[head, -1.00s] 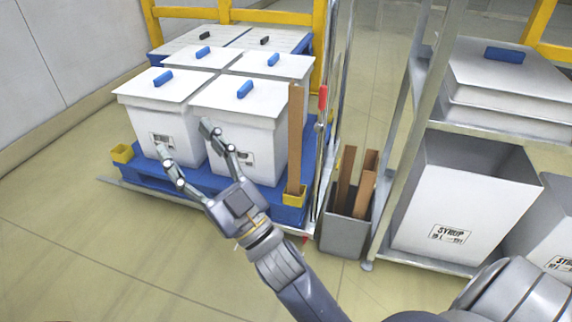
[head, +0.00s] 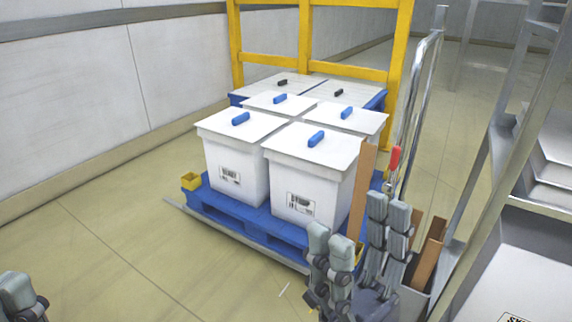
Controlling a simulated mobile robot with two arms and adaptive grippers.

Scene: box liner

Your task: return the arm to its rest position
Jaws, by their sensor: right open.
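My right gripper (head: 358,238) is at the bottom of the head view, right of the middle. Its fingers point up and stand apart, open with nothing between them. It appears in front of the near right corner of the blue pallet (head: 240,226) and the grey bin. The rest of my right arm is out of the picture. A grey finger part, seemingly of my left gripper (head: 20,298), shows at the bottom left corner; its opening is cut off.
White lidded boxes (head: 312,170) with blue handles stand on the pallet. An upright brown board (head: 362,185) and a metal post with a red grip (head: 395,158) stand beside them. A grey bin (head: 414,300) and metal rack (head: 480,235) are right. Floor at left is clear.

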